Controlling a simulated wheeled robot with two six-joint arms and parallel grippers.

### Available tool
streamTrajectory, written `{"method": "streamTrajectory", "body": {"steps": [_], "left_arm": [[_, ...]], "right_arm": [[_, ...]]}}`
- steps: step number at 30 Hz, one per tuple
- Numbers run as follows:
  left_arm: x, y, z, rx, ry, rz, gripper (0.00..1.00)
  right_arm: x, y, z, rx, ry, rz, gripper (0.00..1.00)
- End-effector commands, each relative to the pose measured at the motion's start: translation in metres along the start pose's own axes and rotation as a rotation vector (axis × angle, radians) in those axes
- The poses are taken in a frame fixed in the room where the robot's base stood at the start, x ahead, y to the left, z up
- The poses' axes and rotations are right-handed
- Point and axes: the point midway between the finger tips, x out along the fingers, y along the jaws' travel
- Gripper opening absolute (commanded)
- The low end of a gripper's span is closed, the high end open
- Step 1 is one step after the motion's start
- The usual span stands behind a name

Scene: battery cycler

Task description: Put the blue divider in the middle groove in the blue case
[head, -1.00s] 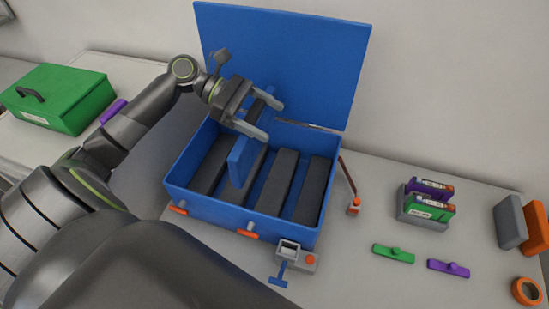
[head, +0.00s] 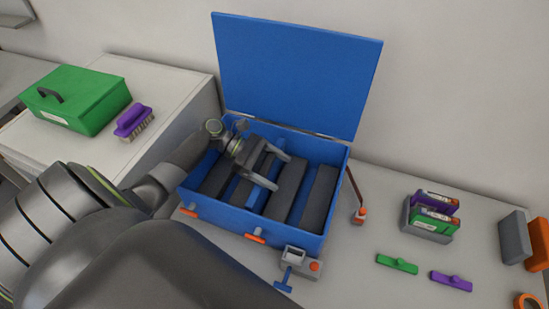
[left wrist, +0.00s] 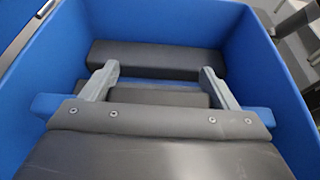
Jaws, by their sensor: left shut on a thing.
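The blue case (head: 225,212) stands open with its lid up, and several dark blocks lie in rows inside. My left gripper (head: 281,172) is low inside the case, over the blocks left of centre. It is shut on the blue divider, whose ends show on both sides of the gripper in the left wrist view (left wrist: 266,116). In the head view a blue strip that seems to be the divider (head: 243,190) shows between the two left blocks. The gripper hides the middle groove, so I cannot tell whether the divider is in it. My right gripper is not in view.
A green box (head: 90,105) and a purple brush (head: 133,120) are on the left surface. A grey device with a blue handle (head: 295,260) stands at the case's front. Right of the case are a small rack (head: 425,222) and green (head: 397,264) and purple (head: 452,281) pieces.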

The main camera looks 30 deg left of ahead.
Motion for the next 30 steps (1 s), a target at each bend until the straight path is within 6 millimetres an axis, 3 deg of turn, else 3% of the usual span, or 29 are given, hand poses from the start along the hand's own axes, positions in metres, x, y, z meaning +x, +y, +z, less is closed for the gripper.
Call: {"method": "streamTrajectory", "body": {"steps": [5,16,17,18,21,30], "left_arm": [[0.007,0.0,-0.015,0.001,-0.001,0.0,0.33],[0.008,0.0,-0.019,0.002,-0.001,0.0,0.33],[0.008,0.0,-0.02,0.001,0.001,0.0,0.84],[0.008,0.0,-0.019,0.002,0.001,0.0,0.89],[0.008,0.0,-0.019,0.001,0.001,0.0,1.0],[0.004,0.0,-0.016,0.001,0.002,0.0,1.0]], "right_arm": [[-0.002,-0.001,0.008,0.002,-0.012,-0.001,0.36],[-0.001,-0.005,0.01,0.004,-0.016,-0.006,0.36],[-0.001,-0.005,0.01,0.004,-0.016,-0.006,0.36],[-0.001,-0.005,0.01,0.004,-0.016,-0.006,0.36],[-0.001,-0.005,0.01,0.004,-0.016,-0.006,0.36],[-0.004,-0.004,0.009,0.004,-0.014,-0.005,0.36]]}}
